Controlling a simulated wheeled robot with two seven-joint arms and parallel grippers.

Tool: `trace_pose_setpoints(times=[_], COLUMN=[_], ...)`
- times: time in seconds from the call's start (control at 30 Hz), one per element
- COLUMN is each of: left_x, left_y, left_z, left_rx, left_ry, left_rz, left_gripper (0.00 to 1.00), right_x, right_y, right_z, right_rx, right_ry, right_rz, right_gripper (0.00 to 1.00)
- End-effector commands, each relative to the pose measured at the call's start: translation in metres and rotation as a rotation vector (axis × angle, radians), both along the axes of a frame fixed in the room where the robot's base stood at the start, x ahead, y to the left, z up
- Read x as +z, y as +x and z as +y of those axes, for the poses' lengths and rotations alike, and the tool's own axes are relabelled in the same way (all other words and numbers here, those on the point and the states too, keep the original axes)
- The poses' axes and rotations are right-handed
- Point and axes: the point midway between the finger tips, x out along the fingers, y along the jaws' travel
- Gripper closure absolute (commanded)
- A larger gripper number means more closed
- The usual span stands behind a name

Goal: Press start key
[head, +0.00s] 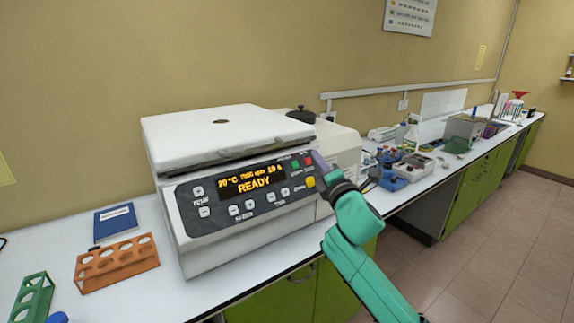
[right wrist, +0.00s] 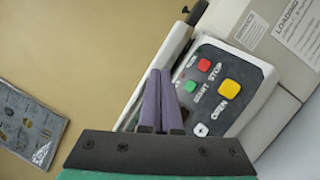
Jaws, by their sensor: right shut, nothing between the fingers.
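A white centrifuge (head: 215,135) stands on the bench with its lid down. Its dark panel (head: 185,212) has a lit display (head: 252,178) reading READY. The green start key (head: 295,164) is at the panel's upper right; it also shows in the right wrist view (right wrist: 189,86). Beside it are the red stop key (head: 308,161) and the yellow open key (head: 310,182). My right gripper (head: 321,163) is shut and empty, its purple fingertips by the panel's right end. In the right wrist view its fingers (right wrist: 160,78) appear left of the green key; contact cannot be told. My left gripper is out of view.
An orange tube rack (head: 118,264), a green rack (head: 32,298) and a blue book (head: 115,221) lie left of the centrifuge. Blue-and-white lab items (head: 395,175) crowd the bench to the right. Open floor lies at lower right.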

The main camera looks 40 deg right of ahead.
Motion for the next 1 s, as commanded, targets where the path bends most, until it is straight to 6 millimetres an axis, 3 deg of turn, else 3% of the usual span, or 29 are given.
trace_pose_setpoints(times=[0.33,0.7,1.0], left_x=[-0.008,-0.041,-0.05], left_y=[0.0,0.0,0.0], left_z=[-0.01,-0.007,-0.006], left_rx=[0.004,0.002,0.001], left_ry=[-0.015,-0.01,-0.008], left_rz=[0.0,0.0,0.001], left_gripper=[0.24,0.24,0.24], right_x=[-0.008,-0.039,-0.05], right_y=[0.007,0.052,0.074], right_z=[-0.001,-0.001,-0.002], right_rx=[0.0,0.001,0.001], right_ry=[0.004,0.006,0.004], right_rz=[0.0,-0.001,0.001], right_gripper=[1.0,1.0,1.0])
